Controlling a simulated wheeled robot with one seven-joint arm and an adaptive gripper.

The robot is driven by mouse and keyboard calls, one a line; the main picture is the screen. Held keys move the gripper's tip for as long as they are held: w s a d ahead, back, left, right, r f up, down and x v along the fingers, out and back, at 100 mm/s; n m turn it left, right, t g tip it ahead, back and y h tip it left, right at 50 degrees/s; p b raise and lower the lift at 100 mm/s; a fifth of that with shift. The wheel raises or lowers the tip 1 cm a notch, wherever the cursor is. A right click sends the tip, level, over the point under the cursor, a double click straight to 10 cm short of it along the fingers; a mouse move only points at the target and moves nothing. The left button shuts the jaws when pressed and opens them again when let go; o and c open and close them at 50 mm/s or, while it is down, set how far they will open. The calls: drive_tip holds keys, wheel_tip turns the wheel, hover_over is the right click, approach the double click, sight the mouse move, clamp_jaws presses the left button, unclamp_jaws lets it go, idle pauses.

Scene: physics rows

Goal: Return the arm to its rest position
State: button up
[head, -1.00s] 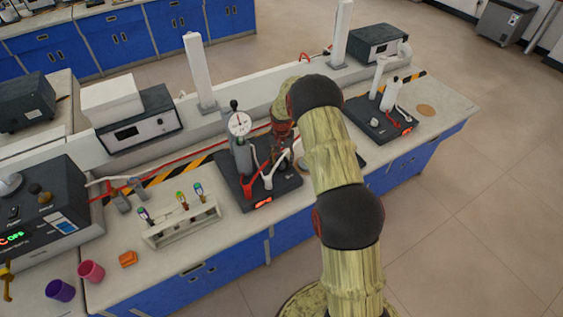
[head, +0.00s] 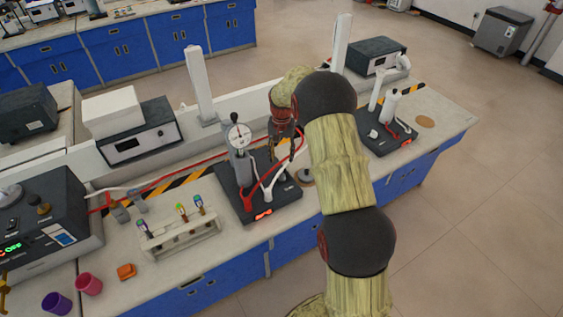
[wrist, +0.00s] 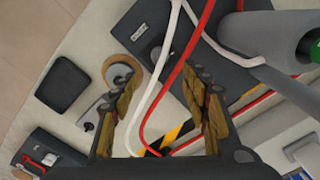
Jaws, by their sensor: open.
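My arm reaches over the lab bench (head: 440,105) from the front. My gripper (head: 287,150) hangs above the bench, just right of a dial-gauge stand on a black base (head: 262,203). In the wrist view my gripper (wrist: 160,80) has its two brown fingers spread wide, with nothing held between them. A white cable (wrist: 155,95) and a red cable (wrist: 178,72) show below and between the fingers. Whether a finger touches a cable I cannot tell.
A tube rack (head: 185,240), orange block (head: 126,271), pink cup (head: 89,284) and purple cup (head: 57,302) stand left. A white post (head: 200,85) rises behind the gauge stand. Another black-based apparatus (head: 388,138) stands right. Open floor (head: 500,190) lies right of the bench.

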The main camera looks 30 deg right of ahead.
drive_tip(key=shift+r, duration=0.3)
idle(0.4)
drive_tip(key=s+a+f+n+g, duration=0.1)
drive_tip(key=s+a+n, duration=0.1)
drive_tip(key=s, duration=0.5)
drive_tip(key=s+a+r+n+t+b, duration=0.2)
drive_tip(key=s+a+r, duration=0.3)
drive_tip(key=s, duration=0.5)
drive_tip(key=s+a+r+n+t+b, duration=0.1)
drive_tip(key=s+a+r+t+b, duration=0.1)
drive_tip(key=s+a+r, duration=0.4)
drive_tip(key=s+a+r+n+t+b, duration=0.2)
drive_tip(key=s+a+r, duration=0.4)
drive_tip(key=s+r, duration=0.5)
drive_tip(key=s, duration=0.4)
drive_tip(key=shift+s+a+r+n+t, duration=0.15)
drive_tip(key=shift+s+r+n+t, duration=0.05)
drive_tip(key=shift+s+n+t, duration=0.1)
drive_tip(key=shift+w, duration=0.1)
